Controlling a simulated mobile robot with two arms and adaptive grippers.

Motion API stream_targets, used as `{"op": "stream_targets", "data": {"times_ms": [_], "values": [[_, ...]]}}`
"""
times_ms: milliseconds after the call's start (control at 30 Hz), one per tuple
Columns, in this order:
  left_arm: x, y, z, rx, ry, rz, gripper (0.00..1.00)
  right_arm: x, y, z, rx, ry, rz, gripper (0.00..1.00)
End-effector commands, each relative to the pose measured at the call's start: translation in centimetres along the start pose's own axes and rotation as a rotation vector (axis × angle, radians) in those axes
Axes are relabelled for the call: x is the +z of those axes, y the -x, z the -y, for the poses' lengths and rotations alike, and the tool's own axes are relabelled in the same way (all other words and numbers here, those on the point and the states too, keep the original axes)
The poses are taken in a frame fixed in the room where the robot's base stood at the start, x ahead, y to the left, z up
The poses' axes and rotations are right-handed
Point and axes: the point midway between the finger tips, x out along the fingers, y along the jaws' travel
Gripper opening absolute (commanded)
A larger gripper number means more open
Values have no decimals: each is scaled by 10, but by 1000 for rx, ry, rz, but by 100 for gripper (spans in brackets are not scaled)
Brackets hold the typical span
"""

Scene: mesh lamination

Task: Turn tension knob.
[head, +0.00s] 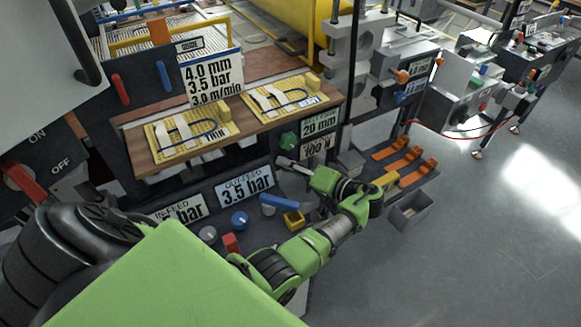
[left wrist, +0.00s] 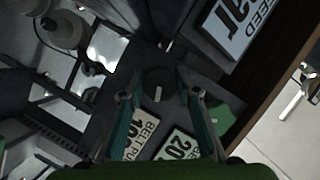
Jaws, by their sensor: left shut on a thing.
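The tension knob (left wrist: 158,78) is a round black knob with a white pointer line, seen in the left wrist view beside the "BELT PU…" label (left wrist: 142,130). My left gripper (left wrist: 156,92) has a finger on each side of it and is shut on it. In the head view my left gripper (head: 286,163) is at the dark panel, just below a green knob (head: 289,140) and left of the "100 N" label (head: 318,147). The gripper and arm hide the tension knob there. My right gripper is in neither view.
The "OUT-FEED 3.5 bar" plate (head: 245,188), a blue knob (head: 239,220) and a blue lever (head: 282,204) sit left of the gripper. A wooden shelf (head: 146,163) with yellow sample boards juts out above. Orange tools (head: 405,160) lie on a ledge to the right. Floor beyond is clear.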

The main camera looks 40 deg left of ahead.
Motion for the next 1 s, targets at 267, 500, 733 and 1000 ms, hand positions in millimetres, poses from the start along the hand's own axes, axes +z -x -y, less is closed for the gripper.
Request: {"op": "stream_targets", "data": {"times_ms": [267, 500, 733, 1000], "values": [[-1, -2, 1, -12, -20, -2, 9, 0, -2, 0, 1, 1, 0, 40], [-1, -2, 1, -12, -19, -2, 9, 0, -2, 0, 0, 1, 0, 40], [-1, -1, 1, -10, -18, -2, 47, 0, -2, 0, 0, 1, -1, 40], [0, 0, 0, -9, -19, -1, 47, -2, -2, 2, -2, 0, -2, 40]]}}
